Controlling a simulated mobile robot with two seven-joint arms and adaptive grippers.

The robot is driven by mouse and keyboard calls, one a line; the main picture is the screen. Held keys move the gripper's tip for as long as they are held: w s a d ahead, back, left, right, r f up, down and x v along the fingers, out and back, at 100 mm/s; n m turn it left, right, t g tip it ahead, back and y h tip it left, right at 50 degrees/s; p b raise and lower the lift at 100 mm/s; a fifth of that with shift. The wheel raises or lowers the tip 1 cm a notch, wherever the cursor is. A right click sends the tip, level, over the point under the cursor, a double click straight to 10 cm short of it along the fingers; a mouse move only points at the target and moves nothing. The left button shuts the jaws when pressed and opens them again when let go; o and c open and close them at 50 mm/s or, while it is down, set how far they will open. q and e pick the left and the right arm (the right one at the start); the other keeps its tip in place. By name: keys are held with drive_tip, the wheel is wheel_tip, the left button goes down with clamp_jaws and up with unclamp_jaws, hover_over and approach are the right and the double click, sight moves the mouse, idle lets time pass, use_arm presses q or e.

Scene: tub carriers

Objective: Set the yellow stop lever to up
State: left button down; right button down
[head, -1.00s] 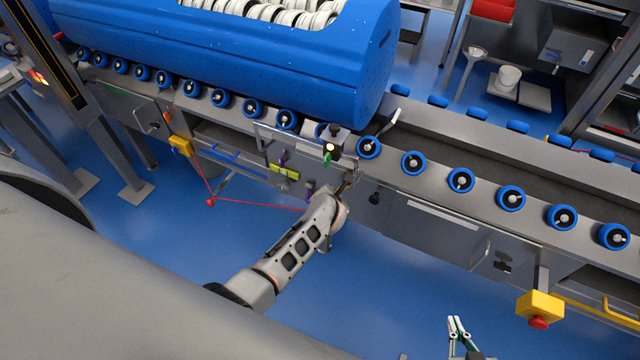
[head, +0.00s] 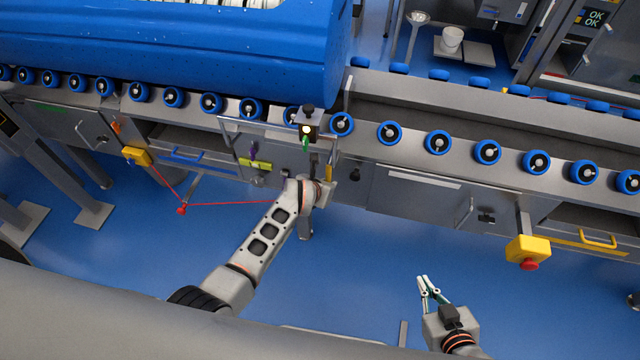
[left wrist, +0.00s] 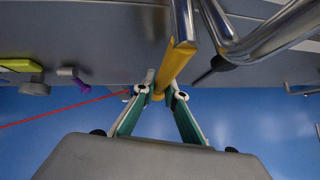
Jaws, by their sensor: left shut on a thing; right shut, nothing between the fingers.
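I cannot tell the lever's exact setting. My right gripper (head: 427,288) is shut and empty, well in front of the conveyor at the lower right.
A bent metal bar (left wrist: 265,35) and a dark knob (left wrist: 214,68) lie close right of the lever. A lamp box (head: 308,124) stands above it. A blue tub (head: 180,60) rests on the rollers. A red cord (head: 235,204) hangs left. A yellow emergency-stop box (head: 527,250) is right.

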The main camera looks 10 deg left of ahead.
use_arm(q)
drive_tip(key=shift+s+d+f, duration=0.2)
drive_tip(key=shift+s+f, duration=0.2)
drive_tip(key=shift+f, duration=0.05)
drive_tip(key=c, duration=2)
unclamp_jaws()
drive_tip(key=shift+c, duration=0.2)
drive_tip(key=shift+w+r, duration=0.15)
drive_tip(key=shift+a+r, duration=0.1)
drive_tip(key=shift+r, duration=0.1)
drive_tip(key=v, duration=1.1)
drive_tip(key=shift+s+r, duration=0.2)
drive_tip(key=shift+s, duration=0.15)
drive_tip(key=shift+a, duration=0.15)
